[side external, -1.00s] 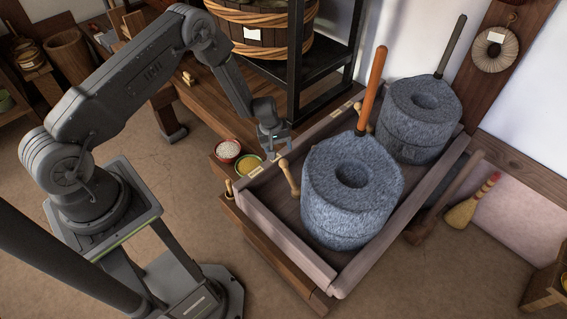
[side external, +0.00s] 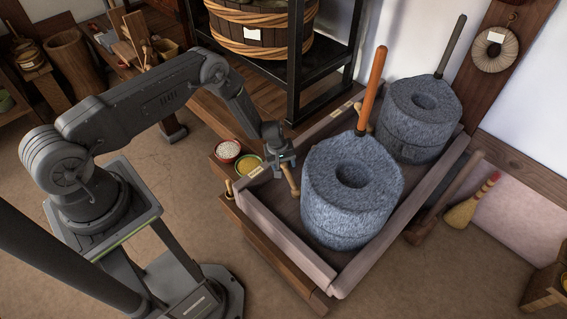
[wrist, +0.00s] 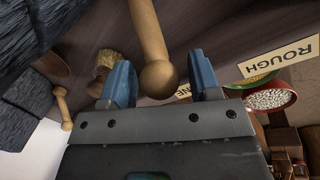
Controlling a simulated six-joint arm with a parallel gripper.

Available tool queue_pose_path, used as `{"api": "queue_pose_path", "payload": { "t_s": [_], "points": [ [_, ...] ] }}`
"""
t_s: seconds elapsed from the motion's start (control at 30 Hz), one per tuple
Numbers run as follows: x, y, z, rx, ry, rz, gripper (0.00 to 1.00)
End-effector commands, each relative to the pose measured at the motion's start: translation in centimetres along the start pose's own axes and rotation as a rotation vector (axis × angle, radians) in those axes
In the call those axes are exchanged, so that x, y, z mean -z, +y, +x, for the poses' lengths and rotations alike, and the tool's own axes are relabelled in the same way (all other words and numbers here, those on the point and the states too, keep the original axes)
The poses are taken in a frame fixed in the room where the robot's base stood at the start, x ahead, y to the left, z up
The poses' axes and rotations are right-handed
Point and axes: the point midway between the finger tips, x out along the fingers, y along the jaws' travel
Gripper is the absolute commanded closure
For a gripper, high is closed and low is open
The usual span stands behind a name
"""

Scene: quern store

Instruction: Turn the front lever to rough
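The front lever (side external: 293,183) is a pale wooden rod with a round knob, beside the front grey millstone (side external: 350,210). In the wrist view the lever (wrist: 148,30) comes down from the top, its knob between my two blue fingers. My gripper (side external: 284,166), also in the wrist view (wrist: 163,82), is open around the knob, with a thin gap visible on the right; contact on the left is hard to tell. The ROUGH label (wrist: 280,59) lies to the right of the lever in the wrist view. Another label (wrist: 183,91), ending in "NE", is partly hidden behind my right finger.
A red bowl of white grains (side external: 228,149) and a green bowl of yellow grains (side external: 248,165) stand close to my gripper. The rear millstone (side external: 418,125) and a second lever (wrist: 61,103) lie farther off. Raised tray walls (side external: 285,245) surround the stones.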

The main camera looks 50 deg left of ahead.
Motion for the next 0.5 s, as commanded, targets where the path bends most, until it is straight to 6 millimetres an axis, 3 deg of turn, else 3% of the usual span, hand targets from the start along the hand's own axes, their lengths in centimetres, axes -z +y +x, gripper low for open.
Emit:
{"api": "queue_pose_path", "payload": {
  "t_s": [0.07, 0.5],
  "points": [
    [0.00, 0.00, -0.02, 0.000, 0.000, 0.000, 0.51],
    [0.01, 0.00, -0.04, 0.000, 0.000, 0.000, 0.93]
  ]
}}
